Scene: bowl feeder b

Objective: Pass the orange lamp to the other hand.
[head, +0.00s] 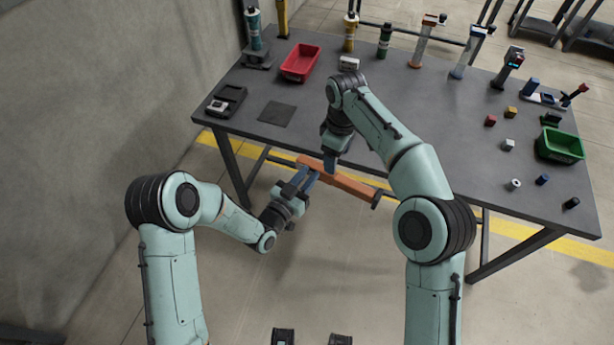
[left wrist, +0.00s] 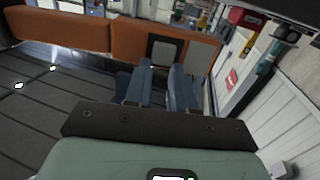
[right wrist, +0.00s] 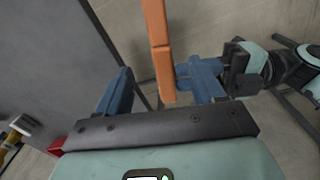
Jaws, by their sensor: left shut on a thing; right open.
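The orange lamp (head: 350,184) is a long bar with a dark piece at its right end. It is held in the air in front of the table's near edge. My left gripper (head: 312,174) is shut on it near its left end. In the left wrist view the lamp (left wrist: 70,33) crosses the top, with dark and grey panels near the blue fingers (left wrist: 160,75). My right gripper (head: 330,163) comes from above, close to the left one. In the right wrist view its open fingers (right wrist: 163,85) stand on either side of the lamp (right wrist: 157,45), apparently without gripping it.
The dark table (head: 380,120) lies behind the grippers. It carries a red bin (head: 300,62), a green bin (head: 560,145), a black device (head: 227,100) and several small blocks and bottles. A wall (head: 90,110) stands at the left. The floor in front is clear.

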